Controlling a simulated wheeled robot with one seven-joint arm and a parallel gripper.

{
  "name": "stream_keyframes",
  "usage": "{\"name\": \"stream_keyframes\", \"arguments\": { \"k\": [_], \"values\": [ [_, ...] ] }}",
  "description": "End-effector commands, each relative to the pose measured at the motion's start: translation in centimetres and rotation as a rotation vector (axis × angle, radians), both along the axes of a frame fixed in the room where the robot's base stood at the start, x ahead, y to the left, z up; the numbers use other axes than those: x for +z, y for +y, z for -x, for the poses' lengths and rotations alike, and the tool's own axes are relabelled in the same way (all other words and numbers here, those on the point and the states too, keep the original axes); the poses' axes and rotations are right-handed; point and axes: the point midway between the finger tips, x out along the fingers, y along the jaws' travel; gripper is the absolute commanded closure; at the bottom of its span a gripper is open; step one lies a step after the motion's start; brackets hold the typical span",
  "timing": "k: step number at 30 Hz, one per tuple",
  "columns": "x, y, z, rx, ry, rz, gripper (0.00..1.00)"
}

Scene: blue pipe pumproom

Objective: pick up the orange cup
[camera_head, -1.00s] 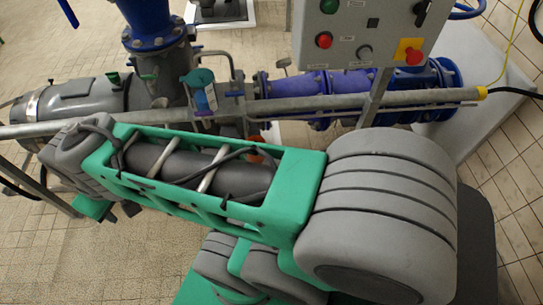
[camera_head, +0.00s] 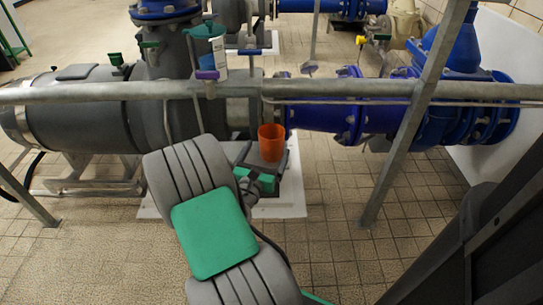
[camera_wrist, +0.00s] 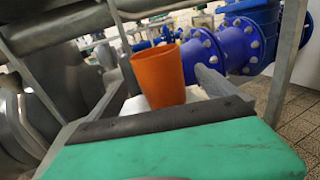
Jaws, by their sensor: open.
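The orange cup (camera_head: 271,140) stands upright just below the grey horizontal rail, near the middle of the head view. In the wrist view the cup (camera_wrist: 160,76) appears between the two grey fingers, with its sides visible and its base low behind the dark edge of my gripper. My gripper (camera_head: 265,158) is open at the cup in the head view, with its green body below and my wrist partly covering it. In the wrist view my gripper (camera_wrist: 153,84) has its fingers apart on either side of the cup. I cannot tell whether either finger touches it.
A grey rail (camera_head: 100,91) crosses behind the cup. A slanted grey post (camera_head: 408,130) stands to the right. Blue pipes (camera_head: 318,117) and a large grey pump body (camera_head: 95,115) lie behind. A teal and white container (camera_head: 219,57) is above the rail.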

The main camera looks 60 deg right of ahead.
Motion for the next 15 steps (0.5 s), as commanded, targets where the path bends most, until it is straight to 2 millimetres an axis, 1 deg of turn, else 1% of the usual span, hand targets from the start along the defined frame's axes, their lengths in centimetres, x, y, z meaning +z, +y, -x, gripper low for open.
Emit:
{"name": "stream_keyframes", "arguments": {
  "k": [5, 9, 12, 15],
  "values": [
    [0.5, -2.4, -0.3, -0.005, -0.009, 0.003, 0.03],
    [0.7, -4.9, -0.7, -0.005, -0.008, 0.000, 0.03],
    [0.7, -5.8, -1.0, -0.002, -0.008, -0.001, 0.03],
    [0.8, -5.8, -1.1, 0.000, -0.007, -0.001, 0.03]
  ]
}}
